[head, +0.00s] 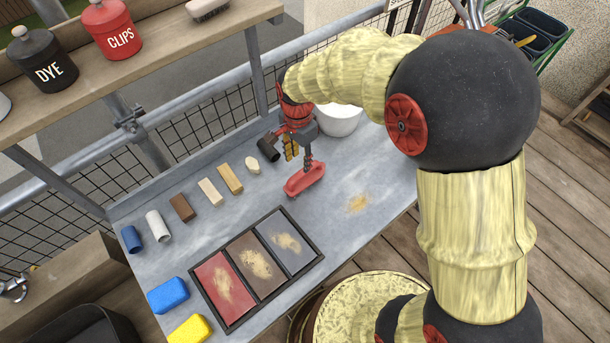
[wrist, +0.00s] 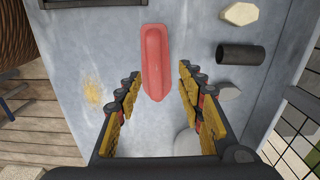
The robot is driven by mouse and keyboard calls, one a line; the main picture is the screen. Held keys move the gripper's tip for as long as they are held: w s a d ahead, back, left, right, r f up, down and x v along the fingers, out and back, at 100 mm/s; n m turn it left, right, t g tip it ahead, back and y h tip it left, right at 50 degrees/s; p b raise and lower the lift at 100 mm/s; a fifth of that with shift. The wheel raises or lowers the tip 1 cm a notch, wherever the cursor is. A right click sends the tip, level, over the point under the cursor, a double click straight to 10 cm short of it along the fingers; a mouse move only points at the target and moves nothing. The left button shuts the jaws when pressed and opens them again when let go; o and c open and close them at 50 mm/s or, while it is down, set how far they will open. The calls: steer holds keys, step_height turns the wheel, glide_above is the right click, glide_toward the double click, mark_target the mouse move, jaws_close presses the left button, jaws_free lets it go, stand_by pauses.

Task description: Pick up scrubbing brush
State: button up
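A brush-like block with a pale grey body and bristles (head: 207,10) lies on the wooden shelf, at the top of the head view. A red, long, round-ended object (head: 303,180) lies on the grey worktop below my gripper (head: 298,160). In the wrist view this red object (wrist: 154,62) extends forward from between the fingertips; I cannot tell whether it is a brush. My gripper (wrist: 160,79) is open, with its two fingers well apart on either side of the red object's near end. No grip on it shows.
The worktop holds a black tube (wrist: 241,53), a white bowl (head: 340,120), several small blocks and tubes, a three-part powder tray (head: 318,262), and blue (head: 168,295) and yellow sponges (head: 190,331). DYE (head: 45,58) and CLIPS (head: 112,28) jars stand on the shelf. A mesh railing runs behind.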

step_height(320, 180, down, 2)
steer(key=shift+d+f+b, duration=0.1)
steer(key=shift+f+b, duration=0.15)
steer(key=shift+b, duration=0.1)
steer(key=f+b, duration=0.1)
steer(key=f, duration=0.1)
steer(key=d+f, duration=0.1)
steer(key=f, duration=0.1)
steer(key=shift+s+b, duration=0.1)
steer(key=shift+b, duration=0.3)
steer(key=shift+f, duration=0.4)
jaws_close()
